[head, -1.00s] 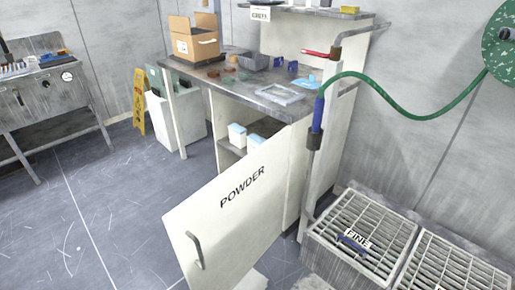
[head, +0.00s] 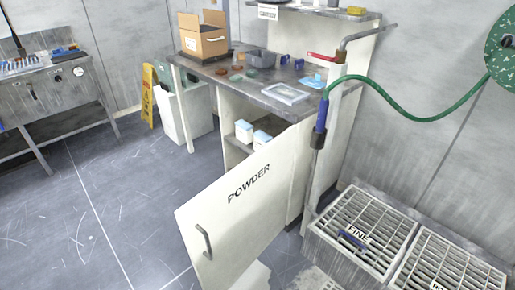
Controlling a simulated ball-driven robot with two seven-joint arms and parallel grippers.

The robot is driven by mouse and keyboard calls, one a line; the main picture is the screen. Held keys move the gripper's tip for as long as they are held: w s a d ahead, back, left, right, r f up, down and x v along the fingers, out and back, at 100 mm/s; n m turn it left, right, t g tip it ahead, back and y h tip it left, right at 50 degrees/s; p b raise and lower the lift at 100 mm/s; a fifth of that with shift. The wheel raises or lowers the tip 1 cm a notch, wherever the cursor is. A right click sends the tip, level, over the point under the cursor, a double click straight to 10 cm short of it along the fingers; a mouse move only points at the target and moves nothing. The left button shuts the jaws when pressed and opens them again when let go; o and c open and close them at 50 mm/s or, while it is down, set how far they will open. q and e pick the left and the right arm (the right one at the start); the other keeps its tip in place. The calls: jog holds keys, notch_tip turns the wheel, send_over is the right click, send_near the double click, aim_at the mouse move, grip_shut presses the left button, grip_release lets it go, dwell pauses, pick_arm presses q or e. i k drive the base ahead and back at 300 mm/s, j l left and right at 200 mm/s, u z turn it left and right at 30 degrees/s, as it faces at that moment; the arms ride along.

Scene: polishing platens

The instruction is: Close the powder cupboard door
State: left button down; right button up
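The powder cupboard door (head: 240,205) is a white panel lettered POWDER, with a grey bar handle (head: 204,242) near its free edge. It stands wide open, swung out from the cupboard under the grey worktop (head: 262,92). Inside the cupboard, white and blue boxes (head: 244,131) show on a shelf. Neither of my grippers is in the head view.
A floor grating (head: 362,232) labelled FINE lies at the lower right, with a blue-handled tool on it. A green hose (head: 415,115) hangs above. A yellow floor sign (head: 150,95) stands behind. The floor (head: 110,195) left of the door is clear.

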aim_at(224, 227)
jog(key=i+j+z, duration=0.2)
jog(key=j, duration=0.15)
jog(key=i+j+z, duration=0.2)
jog(key=j, duration=0.2)
jog(key=j+z, duration=0.2)
jog(key=j, duration=0.15)
jog(key=i+j+z, duration=0.2)
jog(key=j, duration=0.25)
